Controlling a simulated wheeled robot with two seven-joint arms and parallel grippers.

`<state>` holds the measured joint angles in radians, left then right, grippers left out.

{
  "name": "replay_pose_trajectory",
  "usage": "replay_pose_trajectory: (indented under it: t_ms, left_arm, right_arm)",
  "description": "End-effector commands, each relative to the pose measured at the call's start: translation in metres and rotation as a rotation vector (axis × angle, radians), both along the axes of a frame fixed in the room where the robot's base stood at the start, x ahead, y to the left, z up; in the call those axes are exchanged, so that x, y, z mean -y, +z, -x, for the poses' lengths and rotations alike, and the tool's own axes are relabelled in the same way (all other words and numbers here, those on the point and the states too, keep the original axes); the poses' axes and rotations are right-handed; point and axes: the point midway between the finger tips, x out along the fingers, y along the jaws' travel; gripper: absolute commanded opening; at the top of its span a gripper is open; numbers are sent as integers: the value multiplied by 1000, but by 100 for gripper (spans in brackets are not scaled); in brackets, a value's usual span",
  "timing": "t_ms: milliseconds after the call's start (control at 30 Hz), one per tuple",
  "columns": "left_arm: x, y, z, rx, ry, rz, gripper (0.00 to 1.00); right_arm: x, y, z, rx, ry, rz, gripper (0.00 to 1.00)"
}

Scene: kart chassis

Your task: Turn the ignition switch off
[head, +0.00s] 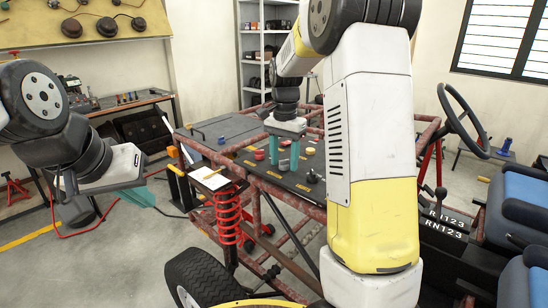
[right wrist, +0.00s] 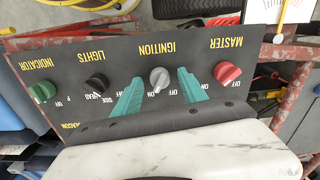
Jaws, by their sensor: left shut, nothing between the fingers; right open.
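The ignition switch is a grey round knob (right wrist: 159,78) under the word IGNITION on a black panel (right wrist: 205,103), with ON and OFF marks beside it. It appears upside down in the right wrist view, and I cannot tell which mark it points to. My right gripper (right wrist: 160,84) is open, with its teal fingers on either side of the knob; contact cannot be made out. In the head view, my right gripper (head: 284,155) points down at the panel (head: 250,155). My left gripper (head: 140,196) is shut and empty, off to the left of the chassis.
A red MASTER knob (right wrist: 227,73) is right of the fingers in the wrist view; a black LIGHTS knob (right wrist: 96,84) and a green INDICATOR knob (right wrist: 42,92) are left. A red spring (head: 228,215), steering wheel (head: 462,122) and blue seats (head: 520,190) surround the frame.

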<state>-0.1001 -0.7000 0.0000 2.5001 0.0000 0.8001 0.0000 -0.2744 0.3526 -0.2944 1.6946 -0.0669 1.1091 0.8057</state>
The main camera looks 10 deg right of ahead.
Motion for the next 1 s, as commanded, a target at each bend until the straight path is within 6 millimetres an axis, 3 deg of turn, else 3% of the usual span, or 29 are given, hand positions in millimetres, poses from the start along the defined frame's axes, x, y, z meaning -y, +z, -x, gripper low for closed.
replay_pose_trajectory:
  t_ms: [33, 267, 667, 1000]
  left_arm:
    - [0, 0, 0, 0, 0, 0, 0]
    - [0, 0, 0, 0, 0, 0, 0]
    - [0, 0, 0, 0, 0, 0, 0]
    - [0, 0, 0, 0, 0, 0, 0]
  right_arm:
    - [0, 0, 0, 0, 0, 0, 44]
    - [0, 0, 0, 0, 0, 0, 0]
    - [0, 0, 0, 1, 54, -1, 0]
    - [0, 1, 0, 1, 298, -1, 0]
